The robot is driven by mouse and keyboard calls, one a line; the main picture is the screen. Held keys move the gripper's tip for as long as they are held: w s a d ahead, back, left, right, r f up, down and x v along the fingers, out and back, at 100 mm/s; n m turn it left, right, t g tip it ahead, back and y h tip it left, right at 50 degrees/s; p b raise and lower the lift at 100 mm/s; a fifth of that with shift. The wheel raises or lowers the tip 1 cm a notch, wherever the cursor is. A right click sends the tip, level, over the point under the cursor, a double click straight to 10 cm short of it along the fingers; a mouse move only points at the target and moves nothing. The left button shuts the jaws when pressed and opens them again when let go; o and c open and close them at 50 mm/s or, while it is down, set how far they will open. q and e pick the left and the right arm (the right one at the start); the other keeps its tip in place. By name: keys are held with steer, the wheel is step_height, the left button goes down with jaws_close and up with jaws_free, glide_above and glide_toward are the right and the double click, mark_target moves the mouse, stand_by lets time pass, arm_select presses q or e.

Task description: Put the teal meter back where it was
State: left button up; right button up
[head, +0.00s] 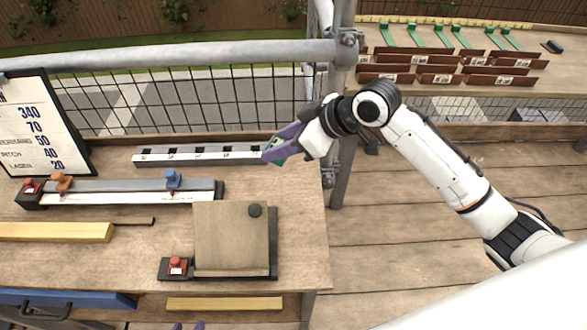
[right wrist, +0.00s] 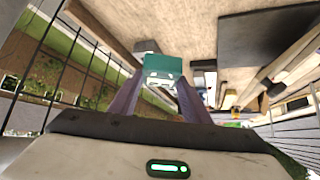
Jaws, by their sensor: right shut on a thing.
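My right gripper (head: 281,146) is shut on the teal meter (right wrist: 163,66), which sits between its purple fingertips in the right wrist view. In the head view the teal meter (head: 275,155) is partly hidden by the fingers. It is at the right end of a grey slotted rail (head: 200,160) on the workbench; I cannot tell whether it touches the rail or bench. Only the purple fingertips of my left gripper (head: 188,326) show at the bottom edge of the head view, apart from each other, with nothing visible between them.
The bench (head: 310,230) carries a grey gauge (head: 130,190) with orange and blue sliders, a tan tile (head: 230,237) on a dark base, a yellow bar (head: 55,232) and a number board (head: 38,128). A scaffold post (head: 340,180) stands close to my right gripper. Wire mesh runs behind.

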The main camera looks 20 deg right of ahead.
steer(key=w+d+r+n+g, duration=0.1)
steer(key=d+r, duration=0.1)
steer(key=d, duration=0.2)
steer(key=f, duration=1)
steer(key=shift+w+a, duration=0.15)
steer(key=shift+w, duration=0.05)
steer(key=o, duration=1.2)
steer(key=shift+r, duration=0.1)
steer(key=v, duration=1.2)
steer(key=shift+w+a+g, duration=0.15)
steer(key=shift+g, duration=0.15)
